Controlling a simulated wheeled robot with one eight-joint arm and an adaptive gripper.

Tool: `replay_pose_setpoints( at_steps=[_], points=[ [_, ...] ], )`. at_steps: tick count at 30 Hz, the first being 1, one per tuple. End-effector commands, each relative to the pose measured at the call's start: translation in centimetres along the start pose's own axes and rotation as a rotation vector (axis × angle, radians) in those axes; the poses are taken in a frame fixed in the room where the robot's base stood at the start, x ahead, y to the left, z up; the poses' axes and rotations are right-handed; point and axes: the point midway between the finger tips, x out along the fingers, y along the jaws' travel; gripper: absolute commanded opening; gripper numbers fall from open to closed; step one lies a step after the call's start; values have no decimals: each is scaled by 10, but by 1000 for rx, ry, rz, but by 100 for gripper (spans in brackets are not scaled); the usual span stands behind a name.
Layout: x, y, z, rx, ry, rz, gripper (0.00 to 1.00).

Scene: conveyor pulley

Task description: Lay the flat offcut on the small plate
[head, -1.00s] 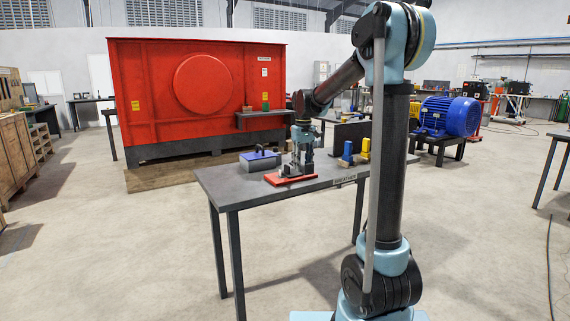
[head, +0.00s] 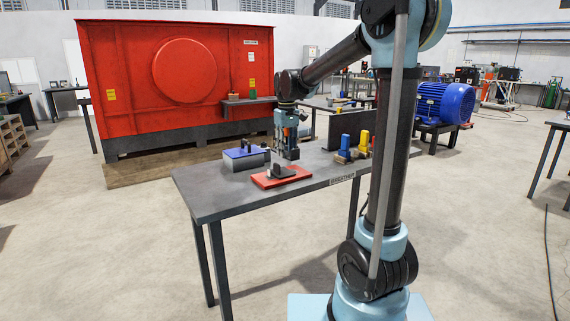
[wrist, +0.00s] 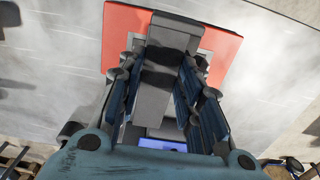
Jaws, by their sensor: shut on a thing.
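My gripper (head: 290,146) is shut on a dark grey block-like piece, taken to be the flat offcut (wrist: 153,96), which shows between the fingers in the wrist view. In the head view it is a dark shape at the fingertips, just behind the red plate (head: 262,183). The red plate lies flat on the table and bears a dark grey upright part; its red surface also shows beyond the fingers in the wrist view (wrist: 122,28). Whether this red plate is the small plate, I cannot tell. The underside of the held piece is hidden.
The dark table (head: 215,202) also bears a grey box with a blue top (head: 245,153) left of my gripper. Blue (head: 345,143) and yellow (head: 363,138) upright pieces and a dark upright panel stand to the right. The table's front left is clear.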

Motion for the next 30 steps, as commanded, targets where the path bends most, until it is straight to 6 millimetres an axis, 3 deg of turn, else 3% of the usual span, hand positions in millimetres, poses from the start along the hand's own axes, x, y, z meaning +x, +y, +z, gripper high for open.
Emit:
replay_pose_setpoints(
  at_steps=[8,16,30],
  points=[
    [19,-3,-1,-4,0,0,0],
    [51,-3,-1,-4,0,0,0],
    [58,-2,0,-3,0,0,0]
  ],
)
